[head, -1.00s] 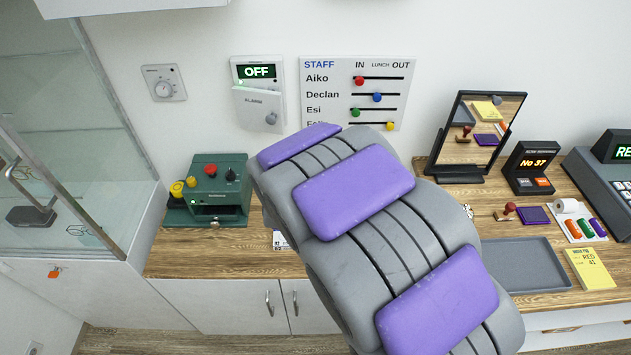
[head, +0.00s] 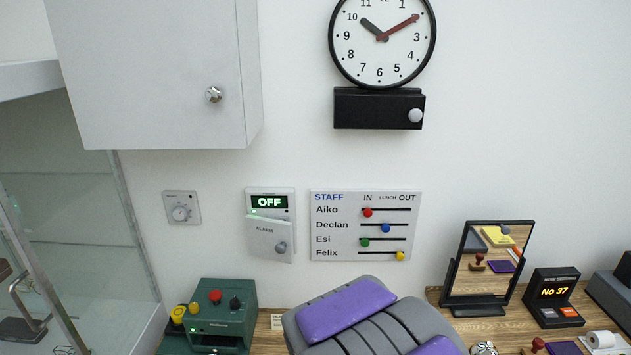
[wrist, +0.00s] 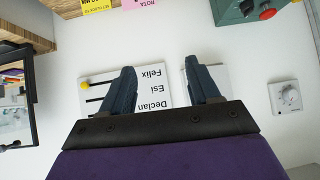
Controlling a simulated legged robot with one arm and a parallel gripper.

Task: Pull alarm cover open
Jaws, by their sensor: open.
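The alarm box (head: 269,201) is a small white wall panel with a lit green OFF display and a green light. Its pale cover (head: 267,233), marked ALARM, lies over the lower part, with a round grey knob (head: 281,247) at its lower right. The head view does not show the fingers.
The staff board (head: 328,240) hangs right of the alarm, a dial thermostat (head: 182,208) left. A wall cabinet (head: 160,80) and clock (head: 382,40) are above. A green machine (head: 225,320) and mirror (head: 488,264) stand on the counter below.

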